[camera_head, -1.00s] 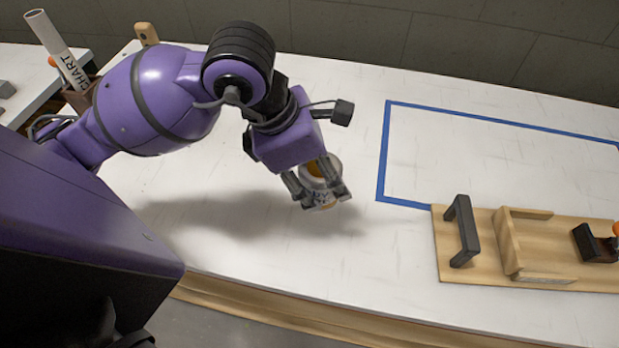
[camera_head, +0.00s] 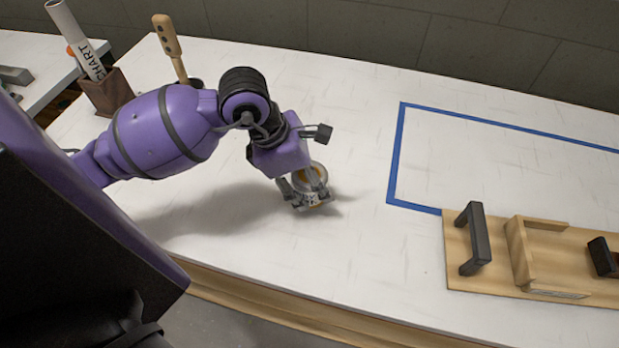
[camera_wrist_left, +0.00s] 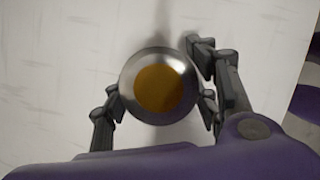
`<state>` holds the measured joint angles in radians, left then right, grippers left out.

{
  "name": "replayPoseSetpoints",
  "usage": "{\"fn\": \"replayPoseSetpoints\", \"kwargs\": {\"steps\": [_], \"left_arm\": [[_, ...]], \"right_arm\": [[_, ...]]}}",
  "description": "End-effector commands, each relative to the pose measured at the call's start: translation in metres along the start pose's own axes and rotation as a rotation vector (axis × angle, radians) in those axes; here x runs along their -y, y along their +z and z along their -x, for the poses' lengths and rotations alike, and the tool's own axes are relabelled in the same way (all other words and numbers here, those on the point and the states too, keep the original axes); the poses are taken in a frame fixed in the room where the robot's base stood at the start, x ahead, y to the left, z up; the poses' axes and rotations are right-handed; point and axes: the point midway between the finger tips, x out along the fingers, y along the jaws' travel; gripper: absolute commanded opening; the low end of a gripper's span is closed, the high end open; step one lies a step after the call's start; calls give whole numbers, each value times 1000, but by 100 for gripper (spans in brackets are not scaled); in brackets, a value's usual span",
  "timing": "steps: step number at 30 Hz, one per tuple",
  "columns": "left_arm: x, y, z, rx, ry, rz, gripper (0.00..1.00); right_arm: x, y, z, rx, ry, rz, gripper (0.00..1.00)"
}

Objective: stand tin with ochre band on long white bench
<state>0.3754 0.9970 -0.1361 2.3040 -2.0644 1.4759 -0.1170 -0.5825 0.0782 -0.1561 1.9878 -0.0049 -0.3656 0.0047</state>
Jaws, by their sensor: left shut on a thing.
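The tin (camera_head: 312,180) is a small round can with a metal rim, an ochre disc on top and a pale label. It is between the fingers of my left gripper (camera_head: 307,194), which is shut on it. In the left wrist view the tin (camera_wrist_left: 158,86) shows from above, with a finger on either side. The tin looks upright, low over or on the long white bench (camera_head: 350,245); I cannot tell whether its base touches. The fingers and palm hide part of its side. My right gripper is not in view.
Blue tape (camera_head: 393,160) outlines an area of the bench to the right. A wooden board with a black handle (camera_head: 475,238) lies at the front right. A holder with a chart roll (camera_head: 108,92) and a wooden-handled tool (camera_head: 170,45) stand at the back left. Bench around the tin is clear.

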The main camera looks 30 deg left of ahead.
Motion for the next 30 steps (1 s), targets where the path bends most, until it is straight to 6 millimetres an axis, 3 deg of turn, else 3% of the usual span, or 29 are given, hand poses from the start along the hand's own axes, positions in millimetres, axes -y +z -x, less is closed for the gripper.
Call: {"fn": "replayPoseSetpoints", "kwargs": {"steps": [5,6,10,23,30], "left_arm": [[0,-2,-4,-1,-1,0,24],[0,-2,-4,-2,-1,0,56],[0,-1,-3,-1,0,0,73],[0,1,5,1,2,-1,73],[-1,0,49,-2,5,-2,73]], "right_arm": [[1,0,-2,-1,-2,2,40],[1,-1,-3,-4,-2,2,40],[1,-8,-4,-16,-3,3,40],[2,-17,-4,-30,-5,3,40],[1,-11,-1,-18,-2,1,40]]}}
